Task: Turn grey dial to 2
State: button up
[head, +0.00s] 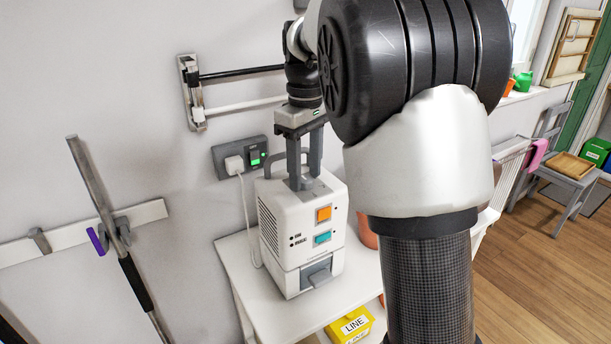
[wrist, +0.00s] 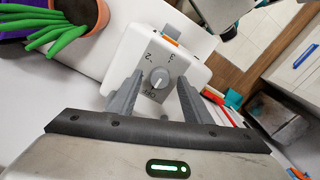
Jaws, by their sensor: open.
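The grey dial (wrist: 159,78) is a round knob on the top of a white dryer unit (head: 292,262), with printed marks including 2 and 3 around it in the wrist view. A pale mark shows on the dial, but I cannot tell which setting it points at. My gripper (wrist: 158,88) is open, with one finger to each side of the dial and gaps between. In the head view my gripper (head: 303,184) points down at the unit's top, and the dial is hidden there.
The unit has an orange button (head: 323,214), a teal button (head: 322,238) and a carrying handle. It stands on a white table (head: 250,291) against the wall. A socket (head: 240,157) with a plug and cord is behind. A potted plant (wrist: 70,20) stands beside it.

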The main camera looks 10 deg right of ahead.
jog(key=shift+f, duration=0.25)
jog(key=c, duration=1.1)
